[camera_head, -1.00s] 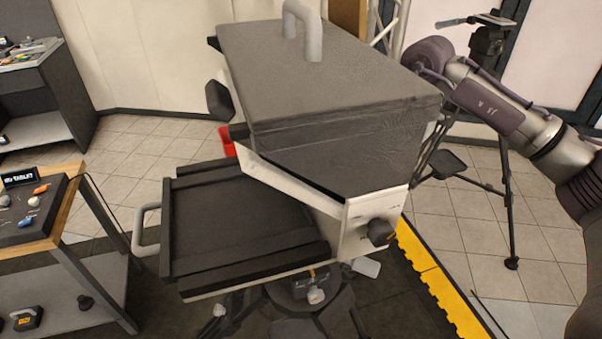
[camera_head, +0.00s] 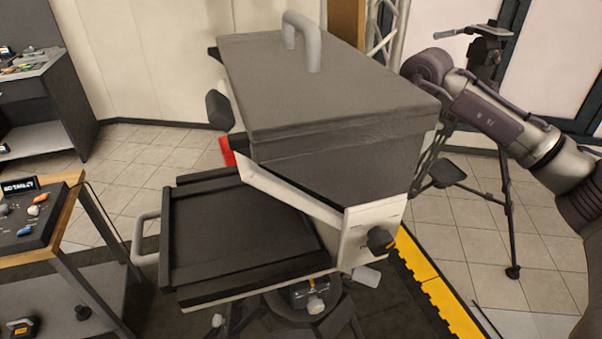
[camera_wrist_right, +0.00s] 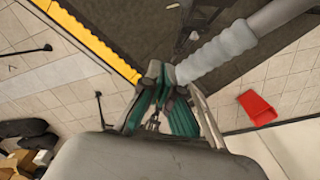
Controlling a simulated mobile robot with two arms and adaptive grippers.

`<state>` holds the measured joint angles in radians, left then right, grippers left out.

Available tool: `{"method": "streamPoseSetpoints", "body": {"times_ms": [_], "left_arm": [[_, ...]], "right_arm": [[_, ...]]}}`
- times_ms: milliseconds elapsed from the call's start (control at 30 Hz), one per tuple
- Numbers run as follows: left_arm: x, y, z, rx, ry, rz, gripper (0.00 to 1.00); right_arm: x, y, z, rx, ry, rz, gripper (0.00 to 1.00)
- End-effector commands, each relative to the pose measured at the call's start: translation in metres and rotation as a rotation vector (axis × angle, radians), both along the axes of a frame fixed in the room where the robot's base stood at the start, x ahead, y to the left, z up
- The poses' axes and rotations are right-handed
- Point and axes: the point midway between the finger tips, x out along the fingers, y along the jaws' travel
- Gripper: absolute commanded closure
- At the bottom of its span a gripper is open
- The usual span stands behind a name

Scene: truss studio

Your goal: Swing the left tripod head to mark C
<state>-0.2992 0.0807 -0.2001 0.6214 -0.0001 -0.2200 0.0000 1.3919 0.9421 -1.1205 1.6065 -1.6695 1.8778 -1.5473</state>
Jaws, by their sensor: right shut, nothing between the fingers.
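A large dark grey hood (camera_head: 330,100) with a light handle on top stands in the middle of the head view. A black tray (camera_head: 240,232) juts out from it to the left. Below them, part of a tripod head (camera_head: 310,293) shows; its marks are not readable, and I cannot make out mark C. My right arm reaches in from the right and its gripper is hidden behind the hood. In the right wrist view the right gripper (camera_wrist_right: 162,74) is shut and empty, its tips at the end of a pale grey ribbed bar (camera_wrist_right: 215,57). My left gripper is not in view.
Another tripod (camera_head: 487,45) stands behind at the right. A yellow edge strip (camera_head: 432,290) borders the dark mat. A wooden-edged table (camera_head: 65,215) stands at the left. A red container (camera_wrist_right: 257,108) lies on the tiles. Open tiled floor shows at the back left.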

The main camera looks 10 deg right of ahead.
Motion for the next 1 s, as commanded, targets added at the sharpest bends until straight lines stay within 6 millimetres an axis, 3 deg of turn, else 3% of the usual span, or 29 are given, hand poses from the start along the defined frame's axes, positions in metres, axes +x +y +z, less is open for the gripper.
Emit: {"method": "streamPoseSetpoints", "body": {"times_ms": [467,1000], "left_arm": [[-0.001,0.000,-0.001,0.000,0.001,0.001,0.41],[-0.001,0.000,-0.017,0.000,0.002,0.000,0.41]], "right_arm": [[0.000,0.000,-0.002,0.000,0.000,0.000,1.00],[0.000,0.000,-0.023,0.000,0.001,0.000,1.00]]}}
